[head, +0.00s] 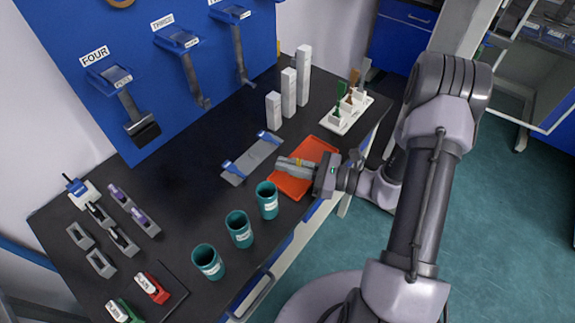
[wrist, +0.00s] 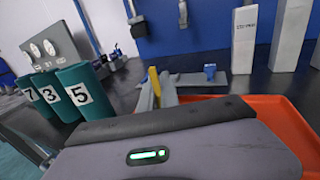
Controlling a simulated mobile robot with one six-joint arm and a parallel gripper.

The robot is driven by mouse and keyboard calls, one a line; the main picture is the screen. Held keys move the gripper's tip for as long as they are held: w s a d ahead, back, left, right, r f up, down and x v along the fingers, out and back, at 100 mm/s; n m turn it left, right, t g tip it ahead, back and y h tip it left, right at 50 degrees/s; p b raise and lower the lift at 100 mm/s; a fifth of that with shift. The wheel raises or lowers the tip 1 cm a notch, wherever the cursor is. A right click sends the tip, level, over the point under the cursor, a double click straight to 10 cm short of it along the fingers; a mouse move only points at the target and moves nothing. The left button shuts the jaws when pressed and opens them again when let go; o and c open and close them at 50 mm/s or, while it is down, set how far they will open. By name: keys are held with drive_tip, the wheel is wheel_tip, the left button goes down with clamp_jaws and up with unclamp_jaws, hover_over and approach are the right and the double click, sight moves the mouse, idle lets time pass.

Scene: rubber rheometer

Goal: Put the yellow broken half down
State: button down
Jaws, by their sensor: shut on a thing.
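My gripper (head: 283,164) reaches in from the right, over the left part of the orange tray (head: 323,150). It is shut on the yellow broken half (wrist: 154,82), which shows as a small yellow piece at the fingertips in the wrist view. In the head view only a thin bit of yellow shows at the fingers. The rest of the half is hidden by the fingers. The tray also shows in the wrist view (wrist: 285,118), beneath and to the right of my gripper. I cannot tell whether the half touches anything below it.
Several teal cups (head: 239,230) stand in front, left of my gripper. A grey plate with blue supports (head: 252,160) lies just beyond it. White blocks (head: 289,93) stand behind, and a white rack (head: 347,112) stands back right. Black tabletop is free at left centre.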

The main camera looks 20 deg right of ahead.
drive_tip(key=shift+f, duration=0.25)
drive_tip(key=c, duration=1.6)
unclamp_jaws()
drive_tip(key=shift+r, duration=0.1)
